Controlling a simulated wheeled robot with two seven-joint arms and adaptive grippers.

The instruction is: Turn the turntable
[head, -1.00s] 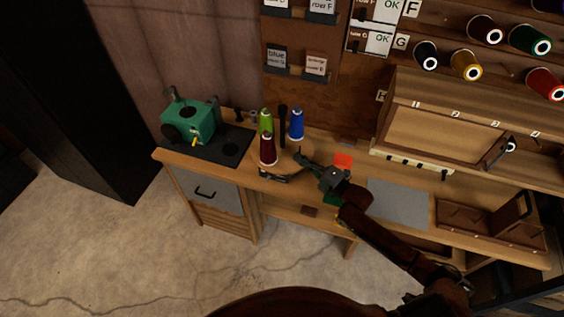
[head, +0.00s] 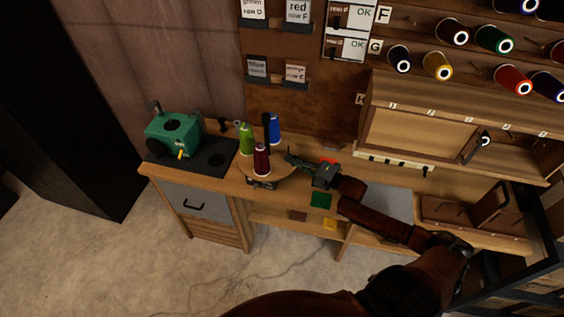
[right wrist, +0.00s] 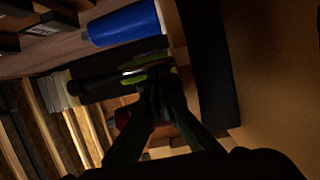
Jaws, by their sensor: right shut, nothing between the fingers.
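The turntable (head: 283,174) is a round wooden disc on the workbench, with a dark piece at its front. A green cone (head: 246,139), a dark red cone (head: 262,160), a blue cone (head: 274,129) and a dark upright post (head: 266,128) stand on or at it. My right gripper (head: 289,158) is shut and empty, with its tips at the turntable's right side, close to the cones; contact is unclear. In the right wrist view the shut fingers (right wrist: 156,88) point towards the blue cone (right wrist: 124,22) and dark post. My left gripper is not in view.
A green machine (head: 173,135) on a black mat stands left on the bench. A grey mat (head: 388,203) and a wooden rack (head: 462,212) lie to the right. A shelf cabinet (head: 418,133) and thread spools are on the wall behind.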

